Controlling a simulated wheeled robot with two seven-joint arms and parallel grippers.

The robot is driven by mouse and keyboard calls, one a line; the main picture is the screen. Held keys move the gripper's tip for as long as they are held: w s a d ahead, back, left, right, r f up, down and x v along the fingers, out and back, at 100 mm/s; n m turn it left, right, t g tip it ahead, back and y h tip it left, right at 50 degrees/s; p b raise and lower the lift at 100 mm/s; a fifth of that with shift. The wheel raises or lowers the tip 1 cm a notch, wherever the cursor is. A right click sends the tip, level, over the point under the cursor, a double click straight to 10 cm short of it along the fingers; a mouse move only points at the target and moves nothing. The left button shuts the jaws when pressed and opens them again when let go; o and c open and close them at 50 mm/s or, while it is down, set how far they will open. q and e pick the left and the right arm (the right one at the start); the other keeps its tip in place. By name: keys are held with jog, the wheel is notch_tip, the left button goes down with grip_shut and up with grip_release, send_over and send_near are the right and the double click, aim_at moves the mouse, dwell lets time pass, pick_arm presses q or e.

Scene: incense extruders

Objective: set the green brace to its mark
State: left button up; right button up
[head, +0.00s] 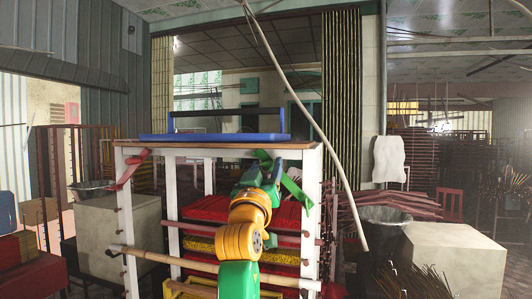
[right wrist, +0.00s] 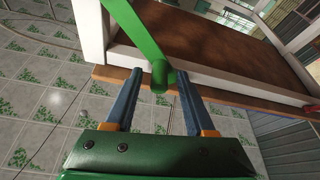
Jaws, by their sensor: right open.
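The green brace (head: 296,190) is a flat bar, slanted at the upper right front of the white-legged rack (head: 311,225). In the right wrist view the brace (right wrist: 139,30) runs down from the top to a round green knob (right wrist: 158,76). My right gripper (right wrist: 160,86) is open, with its two blue-grey fingers on either side of the knob and visible gaps. In the head view my right gripper (head: 262,172) is beside the brace, partly hidden by its own arm. I cannot make out the brace's mark. My left gripper is not in view.
A red brace (head: 131,169) slants at the rack's left post. A blue tray (head: 214,137) lies on the rack's wooden top. Red and yellow layers (head: 215,246) fill the rack, and a wooden rail (head: 190,264) crosses its front. Pale blocks (head: 455,257) stand at both sides.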

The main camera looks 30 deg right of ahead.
jog(key=shift+w+d+r, duration=0.1)
jog(key=shift+w+d, duration=0.05)
jog(key=shift+d, duration=0.1)
jog(key=shift+a, duration=0.1)
jog(key=shift+c, duration=1.1)
jog(key=shift+a, duration=0.1)
grip_shut()
